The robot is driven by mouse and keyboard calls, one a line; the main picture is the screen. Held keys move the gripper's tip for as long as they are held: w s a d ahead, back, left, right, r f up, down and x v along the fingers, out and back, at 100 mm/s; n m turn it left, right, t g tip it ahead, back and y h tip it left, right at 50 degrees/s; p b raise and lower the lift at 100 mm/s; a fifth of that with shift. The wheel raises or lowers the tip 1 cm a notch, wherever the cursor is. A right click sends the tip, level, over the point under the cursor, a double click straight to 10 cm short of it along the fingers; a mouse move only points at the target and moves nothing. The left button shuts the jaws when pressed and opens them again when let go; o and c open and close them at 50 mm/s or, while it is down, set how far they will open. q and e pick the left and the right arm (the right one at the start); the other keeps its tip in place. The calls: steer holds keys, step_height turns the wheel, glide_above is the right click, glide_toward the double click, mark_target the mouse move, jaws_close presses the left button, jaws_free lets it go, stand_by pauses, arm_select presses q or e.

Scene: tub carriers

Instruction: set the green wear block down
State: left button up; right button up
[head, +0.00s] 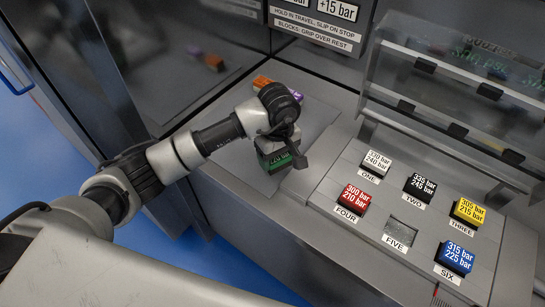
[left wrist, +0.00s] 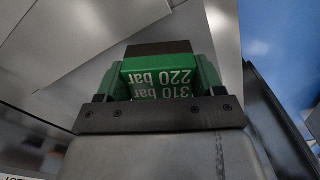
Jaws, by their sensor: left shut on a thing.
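The green wear block (head: 268,158) is in the jaws of my left gripper (head: 281,140), over the pale grey plate (head: 232,155) on the bench. My gripper covers part of it in the head view. In the left wrist view the green block (left wrist: 160,77) shows white lettering, 310 bar and 220 bar, between the shut jaws. I cannot tell whether its underside touches the plate. My right gripper is not in view.
An orange block (head: 261,82) and a purple block (head: 295,94) lie behind my gripper. To the right a raised tray holds white (head: 376,162), black (head: 420,187), yellow (head: 469,211), red (head: 355,198) and blue (head: 457,257) blocks; spot FIVE (head: 400,233) is empty. A clear cover (head: 455,80) stands behind it.

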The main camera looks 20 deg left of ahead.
mark_target(273, 164)
arm_select(q)
steer(key=shift+w+a+f, duration=0.4)
steer(key=shift+a+f, duration=0.05)
steer(key=shift+a, duration=0.1)
step_height(273, 164, down, 3)
steer(key=shift+f+p, duration=0.1)
steer(key=shift+p, duration=0.6)
steer(key=shift+f, duration=0.45)
steer(key=shift+f, duration=0.1)
steer(key=o, duration=1)
steer(key=shift+c, duration=0.2)
